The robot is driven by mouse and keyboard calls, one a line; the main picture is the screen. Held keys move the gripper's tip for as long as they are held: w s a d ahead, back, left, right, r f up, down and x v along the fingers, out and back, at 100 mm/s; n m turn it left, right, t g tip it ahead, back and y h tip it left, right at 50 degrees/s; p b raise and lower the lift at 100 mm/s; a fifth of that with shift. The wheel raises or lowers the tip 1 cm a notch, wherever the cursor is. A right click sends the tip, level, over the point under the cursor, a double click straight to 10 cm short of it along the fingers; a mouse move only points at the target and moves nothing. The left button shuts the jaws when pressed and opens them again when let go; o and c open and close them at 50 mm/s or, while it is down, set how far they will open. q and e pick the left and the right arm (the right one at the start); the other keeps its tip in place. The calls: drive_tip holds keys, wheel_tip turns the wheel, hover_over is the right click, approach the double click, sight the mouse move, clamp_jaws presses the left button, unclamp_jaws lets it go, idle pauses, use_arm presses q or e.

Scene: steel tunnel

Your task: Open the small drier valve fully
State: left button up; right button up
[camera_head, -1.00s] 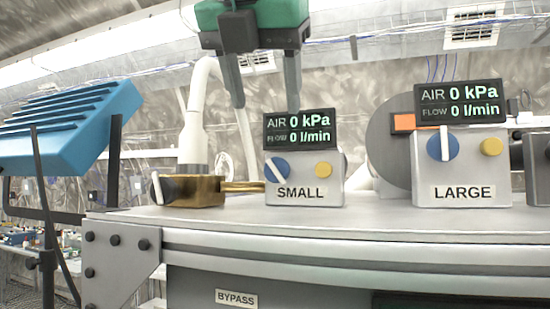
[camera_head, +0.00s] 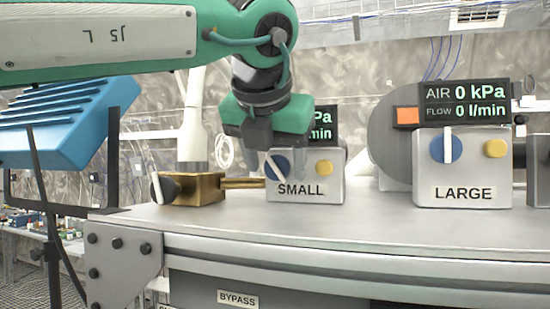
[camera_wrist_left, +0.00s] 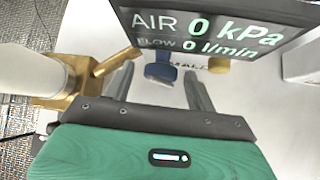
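The SMALL box (camera_head: 307,192) stands on the bench with a blue knob (camera_head: 283,168) and a yellow button (camera_head: 324,168) on its front. The white bar on the blue knob is tilted, its top leaning left. My left gripper (camera_head: 277,156) is in front of this knob, partly covering it and the display (camera_head: 324,124). In the left wrist view, its two fingers (camera_wrist_left: 159,76) are apart, with the blue knob (camera_wrist_left: 161,73) between and beyond them. Contact with the knob cannot be told. The display reads 0 kPa and 0 l/min in that view. My right gripper is not in view.
A brass fitting (camera_head: 195,189) with a black-and-white handle sits left of the SMALL box, with a white pipe (camera_head: 195,130) above it. The LARGE box (camera_head: 463,180) stands to the right with its bar upright. A blue finned unit (camera_head: 60,128) is at the left.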

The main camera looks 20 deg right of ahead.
use_arm(q)
drive_tip(key=c, duration=0.9)
drive_tip(key=shift+f+n+g+h+b, duration=0.3)
drive_tip(key=shift+h+b, duration=0.1)
drive_tip(key=shift+b, duration=0.65)
drive_tip(key=shift+c, duration=0.2)
drive_tip(key=h+b, duration=0.1)
drive_tip(key=n+g+h+b, duration=0.1)
drive_tip(key=b, duration=0.1)
drive_tip(key=shift+w+a, duration=0.15)
drive_tip(key=shift+a, duration=0.05)
drive_tip(key=shift+a+r+n+g+h+b, duration=0.1)
drive_tip(key=shift+r+n+g+h+b, duration=0.15)
drive_tip(key=shift+n+g+h+b, duration=0.9)
drive_tip(key=shift+m+t+b, duration=0.4)
drive_tip(key=shift+m+t, duration=0.05)
drive_tip(key=o, duration=1)
